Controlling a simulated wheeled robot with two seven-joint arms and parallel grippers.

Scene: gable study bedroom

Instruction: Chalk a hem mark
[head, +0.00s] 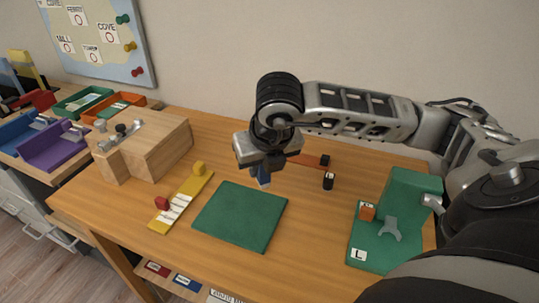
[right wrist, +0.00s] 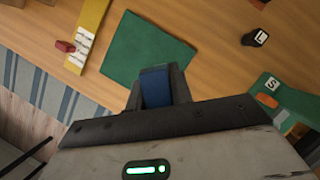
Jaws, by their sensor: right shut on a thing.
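My right gripper (head: 262,170) is shut on a blue block (head: 264,180), perhaps the chalk. It hangs above the table beyond the far right edge of a flat green cloth or mat (head: 240,216). In the right wrist view the blue block (right wrist: 155,88) sits between the fingers (right wrist: 157,85), and the green piece (right wrist: 150,50) lies past it. I see no clear mark on the green piece. My left gripper is not in view.
A green stand (head: 412,185) with an orange block (head: 367,212) and a grey fork stands at the right. A wooden box (head: 150,150) stands at the left.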

